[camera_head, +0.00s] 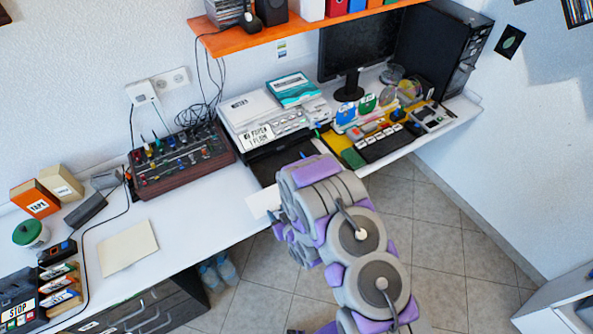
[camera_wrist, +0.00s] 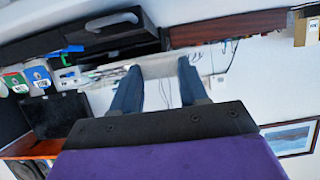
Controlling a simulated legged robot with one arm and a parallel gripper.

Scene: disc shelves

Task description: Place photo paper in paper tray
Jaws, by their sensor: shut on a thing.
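The photo paper (camera_head: 262,203) is a white sheet beside my arm, in front of the printer at the desk's front edge. In the wrist view my gripper (camera_wrist: 157,82), with two dark blue fingers, is shut on the pale sheet (camera_wrist: 158,67). In the head view my arm hides the gripper. The printer (camera_head: 262,117) is white and black, and its black paper tray (camera_head: 270,168) sticks out at the front. The sheet is near the tray's front left corner; whether they touch I cannot tell.
A brown mixer (camera_head: 180,163) with knobs stands left of the printer. A beige sheet (camera_head: 127,247) lies on the clear left part of the desk (camera_head: 190,215). A keyboard (camera_head: 385,144), monitor (camera_head: 365,45) and computer tower (camera_head: 440,50) stand to the right. An orange shelf (camera_head: 290,30) hangs above.

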